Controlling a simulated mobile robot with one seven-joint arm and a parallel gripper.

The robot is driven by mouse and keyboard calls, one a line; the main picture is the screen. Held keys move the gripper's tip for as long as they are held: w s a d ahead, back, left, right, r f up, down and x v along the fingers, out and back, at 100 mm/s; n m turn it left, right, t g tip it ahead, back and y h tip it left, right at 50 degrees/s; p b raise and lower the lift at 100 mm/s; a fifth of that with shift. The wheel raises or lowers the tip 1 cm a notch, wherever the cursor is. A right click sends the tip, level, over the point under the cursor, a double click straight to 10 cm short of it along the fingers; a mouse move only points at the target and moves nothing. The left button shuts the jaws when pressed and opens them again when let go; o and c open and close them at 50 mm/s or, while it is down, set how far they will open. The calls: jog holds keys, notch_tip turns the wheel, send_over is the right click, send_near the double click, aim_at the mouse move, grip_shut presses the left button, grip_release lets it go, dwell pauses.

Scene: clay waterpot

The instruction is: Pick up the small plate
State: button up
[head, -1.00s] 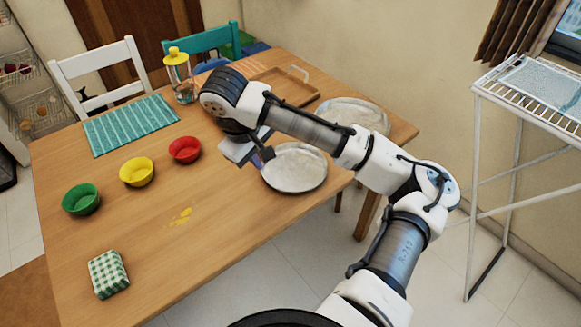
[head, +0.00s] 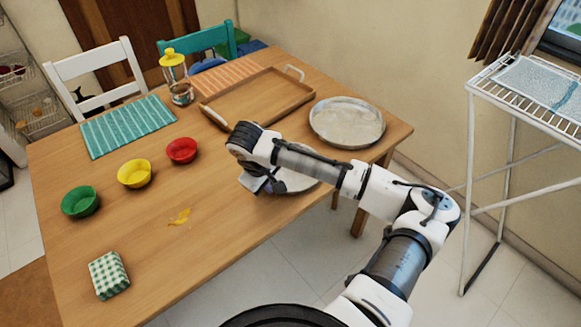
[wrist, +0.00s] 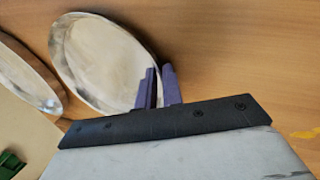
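The small plate, a round whitish metal plate (head: 298,182), lies near the table's right front edge, partly hidden by my arm in the head view. In the wrist view the plate (wrist: 100,60) shows with its right rim running up to my gripper's purple fingers (wrist: 160,88). One finger overlaps the plate side and the other is at the rim's outer side, with a narrow gap between them. I cannot tell whether they touch or clamp the rim. In the head view my gripper (head: 272,187) is low at the plate's left side, its fingertips unclear.
A larger metal plate (head: 347,124) lies behind. A wooden tray (head: 257,101), glass jar (head: 174,72) and teal placemat (head: 127,126) are farther back. Red (head: 182,150), yellow (head: 135,174) and green (head: 80,202) bowls stand left, with a checked green block (head: 109,276) in front.

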jog(key=shift+f, duration=0.1)
grip_shut()
